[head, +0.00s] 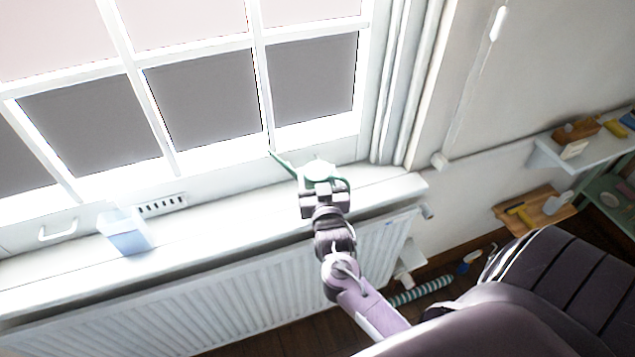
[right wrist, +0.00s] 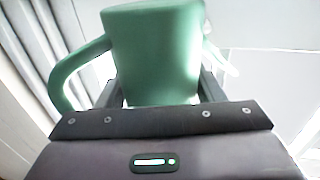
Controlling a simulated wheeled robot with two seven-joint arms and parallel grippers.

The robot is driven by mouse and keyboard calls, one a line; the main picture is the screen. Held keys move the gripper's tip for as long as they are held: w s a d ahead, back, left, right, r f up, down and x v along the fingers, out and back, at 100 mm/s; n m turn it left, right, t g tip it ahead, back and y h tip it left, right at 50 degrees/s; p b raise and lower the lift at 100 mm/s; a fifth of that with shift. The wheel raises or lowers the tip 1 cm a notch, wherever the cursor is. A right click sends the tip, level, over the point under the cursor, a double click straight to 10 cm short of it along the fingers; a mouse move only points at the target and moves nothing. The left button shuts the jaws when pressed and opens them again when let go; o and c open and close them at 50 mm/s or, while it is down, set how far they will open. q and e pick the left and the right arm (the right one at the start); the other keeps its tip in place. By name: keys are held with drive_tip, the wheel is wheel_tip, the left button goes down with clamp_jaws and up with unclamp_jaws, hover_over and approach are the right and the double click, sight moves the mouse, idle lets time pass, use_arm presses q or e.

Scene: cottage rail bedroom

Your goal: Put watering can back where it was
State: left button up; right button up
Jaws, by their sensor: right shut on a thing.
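The green watering can (right wrist: 155,60) fills the upper middle of the right wrist view, its handle loop on the left and a pale part of the spout at the right. My right gripper (right wrist: 160,95) has a finger on each side of the can's body and is shut on it. In the head view the right gripper (head: 322,188) is over the right part of the white windowsill (head: 230,220). The can (head: 318,170) shows just beyond it, its spout pointing up-left toward the window. Whether its base touches the sill is hidden. My left gripper is not in view.
A pale blue container (head: 125,232) stands on the sill at the left, beside a slotted vent (head: 162,205). The sill between it and the can is clear. A radiator (head: 240,290) hangs below. Shelves with tools (head: 535,208) are at the right.

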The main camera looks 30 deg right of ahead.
wheel_tip(320, 180, down, 2)
drive_tip(key=shift+f+p, duration=0.1)
drive_tip(key=shift+p, duration=0.2)
drive_tip(key=shift+w+f+p, duration=0.15)
drive_tip(key=shift+f+p, duration=0.15)
drive_tip(key=shift+w+f, duration=0.1)
drive_tip(key=shift+f, duration=0.25)
drive_tip(key=o, duration=1.2)
drive_tip(key=shift+f, duration=0.15)
drive_tip(key=shift+o, duration=0.2)
drive_tip(key=shift+r, duration=0.25)
drive_tip(key=b+v, duration=0.2)
drive_tip(key=v, duration=1)
drive_tip(key=shift+b, duration=0.3)
